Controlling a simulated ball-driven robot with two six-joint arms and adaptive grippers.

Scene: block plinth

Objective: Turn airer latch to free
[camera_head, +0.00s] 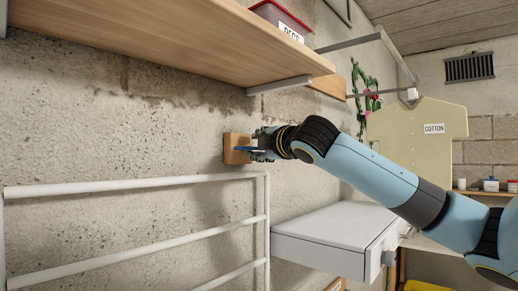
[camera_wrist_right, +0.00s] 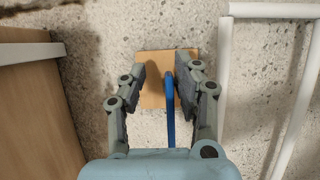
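The airer latch is a thin blue lever (camera_wrist_right: 170,112) on a square wooden block (camera_wrist_right: 152,94) fixed to the wall. In the head view a bit of the blue lever (camera_head: 243,149) shows in front of the wooden block (camera_head: 236,140). My right gripper (camera_head: 256,147) is at the block. In the wrist view its fingers (camera_wrist_right: 163,76) are apart, with the lever between them, nearer the right finger; contact cannot be told. The white airer rack (camera_head: 135,185) is below the block. My left gripper is out of view.
A wooden shelf (camera_head: 170,35) with a red peg box (camera_head: 281,18) is above the block. A white box-like unit (camera_head: 330,231) stands below my right arm. A cream garment shape labelled cotton (camera_head: 415,115) is at the right. Bare wall lies left of the block.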

